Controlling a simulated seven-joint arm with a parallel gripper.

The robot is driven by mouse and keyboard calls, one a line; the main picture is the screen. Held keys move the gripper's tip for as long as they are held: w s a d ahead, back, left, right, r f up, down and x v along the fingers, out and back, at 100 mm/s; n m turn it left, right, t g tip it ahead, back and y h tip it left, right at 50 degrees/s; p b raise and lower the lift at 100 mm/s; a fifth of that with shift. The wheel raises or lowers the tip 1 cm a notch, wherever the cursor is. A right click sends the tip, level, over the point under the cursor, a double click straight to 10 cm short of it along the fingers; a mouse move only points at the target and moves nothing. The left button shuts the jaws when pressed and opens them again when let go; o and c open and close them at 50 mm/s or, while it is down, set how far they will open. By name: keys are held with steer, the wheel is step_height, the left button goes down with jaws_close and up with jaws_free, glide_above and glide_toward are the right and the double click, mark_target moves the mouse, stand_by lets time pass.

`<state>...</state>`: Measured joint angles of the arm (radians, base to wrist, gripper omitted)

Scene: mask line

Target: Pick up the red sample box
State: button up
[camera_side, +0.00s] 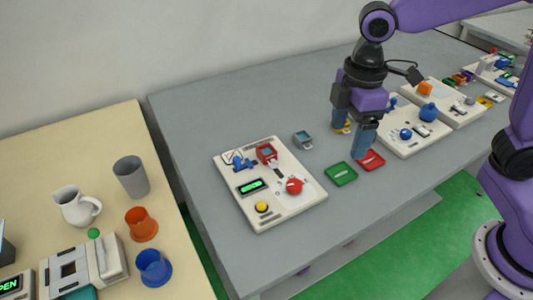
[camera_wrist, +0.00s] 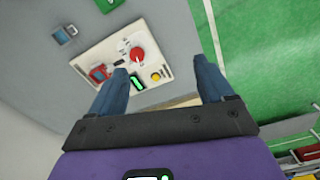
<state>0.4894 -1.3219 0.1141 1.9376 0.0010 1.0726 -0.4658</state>
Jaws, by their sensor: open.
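A small red box (camera_side: 266,153) with a grey-blue window in its top sits at the back of a white panel (camera_side: 232,187) on the grey table. The red box also shows in the wrist view (camera_wrist: 99,73), left of my left finger. My gripper (camera_side: 360,148) is above the table to the right of that panel, over the area of the red tray (camera_side: 373,161). In the wrist view my blue fingers are spread wide (camera_wrist: 158,66), with nothing held between them. The red box is apart from my gripper.
The panel carries a red knob (camera_side: 294,186), a yellow button (camera_side: 262,207) and a green display (camera_side: 251,187). A grey box (camera_side: 303,140) and a green tray (camera_side: 341,174) lie nearby. More panels stand to the right. The table left of the panel is clear.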

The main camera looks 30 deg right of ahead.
steer(key=w+a+n, duration=0.2)
steer(key=w+a, duration=0.3)
steer(key=w, duration=0.7)
steer(key=n, duration=0.1)
glide_above(264, 150)
step_height(264, 150, down, 3)
step_height(264, 150, down, 12)
steer(key=shift+s+d+r, duration=0.1)
steer(key=shift+d+r, duration=0.05)
steer(key=shift+r, duration=0.1)
steer(key=shift+a+f, duration=0.2)
steer(key=shift+f, duration=2.6)
steer(key=c, duration=1.2)
steer(key=shift+r, duration=0.1)
steer(key=shift+c, duration=0.2)
